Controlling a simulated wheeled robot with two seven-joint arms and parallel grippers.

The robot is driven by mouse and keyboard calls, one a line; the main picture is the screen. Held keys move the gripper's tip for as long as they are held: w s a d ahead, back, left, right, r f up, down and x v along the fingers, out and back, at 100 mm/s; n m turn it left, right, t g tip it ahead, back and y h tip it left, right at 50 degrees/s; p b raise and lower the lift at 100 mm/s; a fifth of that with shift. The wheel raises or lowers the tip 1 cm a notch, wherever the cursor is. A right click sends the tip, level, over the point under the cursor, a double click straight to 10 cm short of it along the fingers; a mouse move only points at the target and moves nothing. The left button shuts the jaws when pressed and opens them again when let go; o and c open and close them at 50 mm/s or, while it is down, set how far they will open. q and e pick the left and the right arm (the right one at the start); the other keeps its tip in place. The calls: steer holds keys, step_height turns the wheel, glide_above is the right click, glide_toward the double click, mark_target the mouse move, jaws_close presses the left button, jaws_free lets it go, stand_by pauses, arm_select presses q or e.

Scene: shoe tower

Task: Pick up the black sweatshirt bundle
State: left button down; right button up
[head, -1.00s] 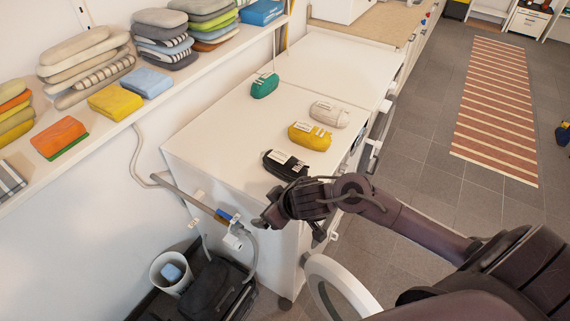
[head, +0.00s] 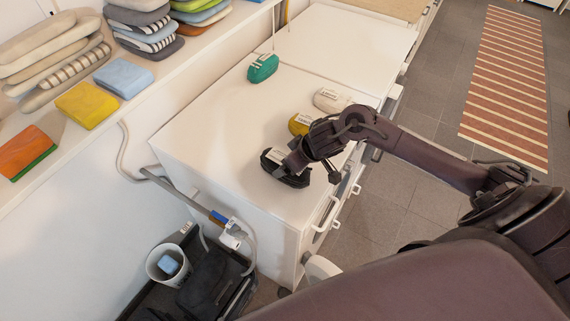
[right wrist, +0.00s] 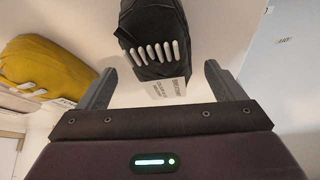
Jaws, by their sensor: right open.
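The black sweatshirt bundle (head: 289,181) lies on the white counter near its front edge, partly hidden by my right gripper (head: 293,163). In the right wrist view the black bundle (right wrist: 153,22) has a row of pale stripes and a white label. My right gripper (right wrist: 160,68) is open there, its fingers on either side of the bundle's near end, which lies mostly beyond the fingertips. I cannot tell whether they touch it. My left gripper is not in view.
A yellow bundle (head: 298,124), a pale bundle (head: 331,100) and a green bundle (head: 262,68) lie on the same white counter (head: 215,125). Folded clothes stand on the left wall shelf. The counter's left part is clear.

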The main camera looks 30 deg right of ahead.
mark_target(271, 157)
steer(key=x, duration=0.2)
steer(key=shift+w+a+f, duration=0.15)
steer(key=shift+a+f, duration=0.15)
steer(key=shift+x, duration=1.05)
steer(key=shift+d, duration=0.1)
steer(key=shift+c, duration=1.2)
steer(key=c, duration=0.5)
steer(key=shift+r, duration=0.1)
steer(key=c, duration=0.4)
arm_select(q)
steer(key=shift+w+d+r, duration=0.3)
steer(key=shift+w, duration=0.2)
arm_select(e)
steer(key=shift+o, duration=0.2)
steer(key=shift+r, duration=0.1)
